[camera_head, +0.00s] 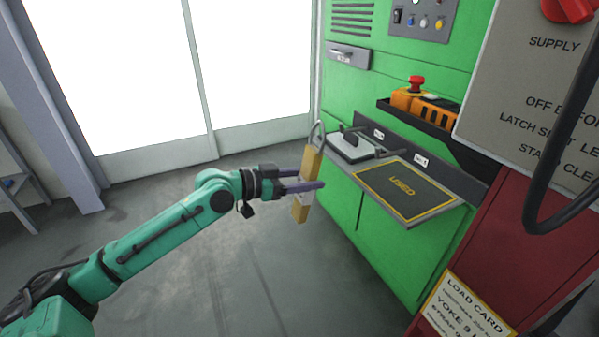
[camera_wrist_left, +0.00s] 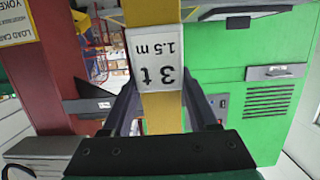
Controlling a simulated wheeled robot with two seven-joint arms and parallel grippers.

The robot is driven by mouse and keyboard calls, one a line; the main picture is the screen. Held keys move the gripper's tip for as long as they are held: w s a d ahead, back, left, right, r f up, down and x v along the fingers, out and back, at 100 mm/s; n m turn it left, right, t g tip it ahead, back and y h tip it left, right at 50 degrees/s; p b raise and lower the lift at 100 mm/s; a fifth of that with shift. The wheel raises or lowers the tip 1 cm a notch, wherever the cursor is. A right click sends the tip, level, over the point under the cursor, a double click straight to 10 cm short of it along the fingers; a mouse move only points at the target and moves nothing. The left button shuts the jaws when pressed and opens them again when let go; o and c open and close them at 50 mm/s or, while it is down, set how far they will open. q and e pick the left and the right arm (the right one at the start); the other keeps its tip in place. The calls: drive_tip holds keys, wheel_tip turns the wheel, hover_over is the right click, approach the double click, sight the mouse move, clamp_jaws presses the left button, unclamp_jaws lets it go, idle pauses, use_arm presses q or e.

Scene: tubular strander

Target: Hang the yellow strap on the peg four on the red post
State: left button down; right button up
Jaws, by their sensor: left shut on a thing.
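My left gripper (camera_head: 308,183) is shut on the yellow strap (camera_head: 301,210), holding it in the air in front of the green machine. The strap hangs nearly upright, with a grey loop (camera_head: 317,134) at its top. In the left wrist view, the strap (camera_wrist_left: 163,125) runs between the fingers with a white tag reading "3 t 1.5 m" (camera_wrist_left: 157,65). The red post (camera_head: 530,235) is at the right, bearing a load card (camera_head: 466,308); it also shows at the left of the wrist view (camera_wrist_left: 52,75). I cannot make out peg four. My right gripper is not in view.
The green machine (camera_head: 345,205) has a protruding shelf with a dark "USED" mat (camera_head: 385,190). An orange box with a red button (camera_head: 410,97) sits above it. A grey sign (camera_head: 540,90) and a thick black cable (camera_head: 555,190) are at the right. The floor at left is open.

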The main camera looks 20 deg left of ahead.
use_arm(q)
drive_tip(key=shift+w+d+r+p, duration=0.2)
drive_tip(key=shift+w+d+p, duration=0.15)
drive_tip(key=shift+w, duration=0.2)
drive_tip(key=f+x, duration=0.1)
drive_tip(key=x, duration=0.7)
drive_tip(key=shift+d, duration=0.1)
idle(0.5)
